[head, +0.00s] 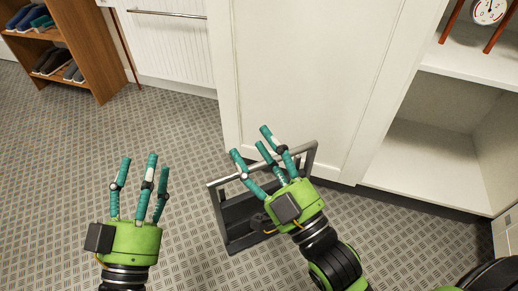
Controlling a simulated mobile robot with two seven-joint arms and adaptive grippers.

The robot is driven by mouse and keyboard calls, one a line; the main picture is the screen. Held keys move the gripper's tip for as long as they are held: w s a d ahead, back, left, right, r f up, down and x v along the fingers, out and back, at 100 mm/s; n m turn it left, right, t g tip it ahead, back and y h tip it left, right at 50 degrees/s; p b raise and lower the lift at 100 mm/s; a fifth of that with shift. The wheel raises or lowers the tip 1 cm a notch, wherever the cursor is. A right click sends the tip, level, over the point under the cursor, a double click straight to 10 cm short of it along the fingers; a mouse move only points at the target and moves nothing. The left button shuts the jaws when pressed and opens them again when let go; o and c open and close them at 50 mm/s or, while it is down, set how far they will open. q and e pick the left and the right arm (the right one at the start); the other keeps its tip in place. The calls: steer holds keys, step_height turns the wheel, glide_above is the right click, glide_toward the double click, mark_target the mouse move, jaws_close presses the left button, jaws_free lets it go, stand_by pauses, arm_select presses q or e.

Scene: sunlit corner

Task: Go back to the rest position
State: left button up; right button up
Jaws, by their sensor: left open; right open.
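My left gripper (139,186) is at the lower left in the head view. Its teal fingers are spread and hold nothing, with patterned floor below them. My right gripper (262,155) is near the middle, its fingers open and pointing up and left. It is in front of a dark grey open-framed box or rack (226,212) and hides part of it. I cannot tell whether the fingers touch the frame.
A white cabinet (300,70) stands ahead, with an open white shelf (430,165) to its right. A dial with red legs (488,12) is on the upper shelf. A wooden shoe rack (92,50) and a white radiator (165,45) are at the back left. The floor (60,150) at left is clear.

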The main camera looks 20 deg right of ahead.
arm_select(q)
steer(key=shift+w, duration=0.1)
arm_select(e)
steer(key=shift+w+f, duration=0.1)
